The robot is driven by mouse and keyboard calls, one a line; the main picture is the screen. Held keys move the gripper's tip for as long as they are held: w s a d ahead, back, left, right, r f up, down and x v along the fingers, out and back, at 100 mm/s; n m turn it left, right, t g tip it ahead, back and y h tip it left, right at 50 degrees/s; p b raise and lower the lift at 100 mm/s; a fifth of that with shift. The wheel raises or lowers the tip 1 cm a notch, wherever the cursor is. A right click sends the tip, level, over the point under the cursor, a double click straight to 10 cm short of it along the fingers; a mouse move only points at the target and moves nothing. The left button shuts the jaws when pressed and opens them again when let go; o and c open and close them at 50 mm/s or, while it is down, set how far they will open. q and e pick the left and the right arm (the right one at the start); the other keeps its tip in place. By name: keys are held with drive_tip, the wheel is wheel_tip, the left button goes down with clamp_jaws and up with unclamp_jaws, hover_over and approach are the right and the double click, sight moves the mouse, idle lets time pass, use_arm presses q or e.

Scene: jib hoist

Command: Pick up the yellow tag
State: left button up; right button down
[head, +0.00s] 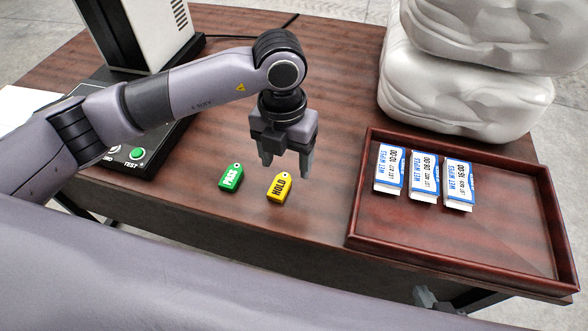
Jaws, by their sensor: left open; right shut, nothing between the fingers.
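The yellow tag (279,188), marked HOLD, lies on the brown table near its front edge. A green tag (231,177), marked PASS, lies just left of it, apart from it. My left gripper (286,170) points down above and slightly behind the yellow tag. Its fingers are spread with nothing between them, and it appears apart from the tag. My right gripper (427,297) shows only in part, low at the table's front edge below the tray, shut and empty.
A brown tray (462,250) on the right holds three wet wipes packs (424,178). White wrapped bundles (450,95) are stacked behind it. A test device with a green button (137,153) stands at the left. Bare table surrounds the tags.

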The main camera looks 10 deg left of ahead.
sight(282, 183)
use_arm(q)
drive_tip(key=shift+w+a, duration=0.3)
drive_tip(key=shift+w, duration=0.05)
drive_tip(key=shift+f, duration=0.35)
drive_tip(key=f, duration=0.6)
drive_tip(key=shift+s+a+f+p, duration=0.15)
drive_tip(key=shift+a+p, duration=0.15)
drive_tip(key=shift+a, duration=0.1)
drive_tip(key=c, duration=1.1)
